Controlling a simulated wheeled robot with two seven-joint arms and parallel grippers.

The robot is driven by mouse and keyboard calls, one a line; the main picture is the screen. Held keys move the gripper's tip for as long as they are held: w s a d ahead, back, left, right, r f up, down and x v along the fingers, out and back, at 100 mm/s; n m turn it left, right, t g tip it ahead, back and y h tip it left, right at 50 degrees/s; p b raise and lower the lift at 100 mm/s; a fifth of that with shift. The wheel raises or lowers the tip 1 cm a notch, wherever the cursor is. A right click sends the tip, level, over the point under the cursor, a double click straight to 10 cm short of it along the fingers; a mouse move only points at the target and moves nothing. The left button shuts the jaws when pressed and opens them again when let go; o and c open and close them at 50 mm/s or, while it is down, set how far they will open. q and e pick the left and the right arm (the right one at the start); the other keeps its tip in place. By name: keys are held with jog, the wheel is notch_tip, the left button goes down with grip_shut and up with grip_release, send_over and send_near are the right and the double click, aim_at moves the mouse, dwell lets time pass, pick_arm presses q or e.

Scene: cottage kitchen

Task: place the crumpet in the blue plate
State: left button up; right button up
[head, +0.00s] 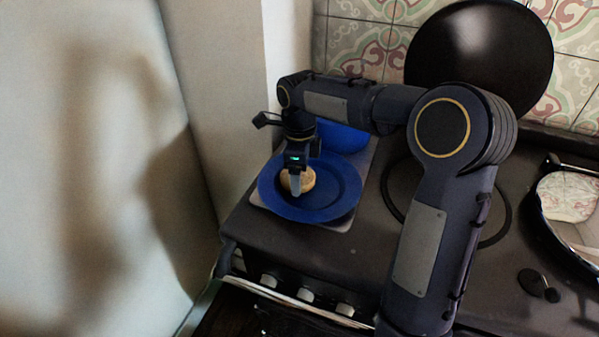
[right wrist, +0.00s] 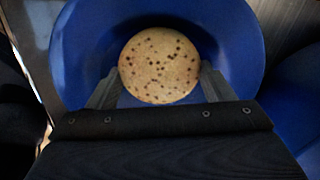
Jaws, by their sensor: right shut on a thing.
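The crumpet (head: 299,179) is round and light brown, and in the head view it is over the left part of the blue plate (head: 338,193). My right gripper (head: 296,188) is shut on the crumpet from above. In the right wrist view the dotted top of the crumpet (right wrist: 160,66) shows between the two fingers (right wrist: 160,88), with the blue plate (right wrist: 78,60) around it. I cannot tell whether the crumpet touches the plate. My left gripper is in neither view.
A blue bowl (head: 342,137) stands behind the plate. A round black lid (head: 480,52) is raised at the back of the stove. A shiny pan (head: 570,205) is at the right. A wall is close on the left, and knobs (head: 306,295) line the stove front.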

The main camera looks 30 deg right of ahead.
jog(key=shift+f, duration=0.2)
jog(key=o, duration=0.5)
jog(key=shift+c, duration=0.2)
notch_tip(320, 180, up, 12)
jog(key=p, duration=0.1)
jog(key=shift+r, duration=0.25)
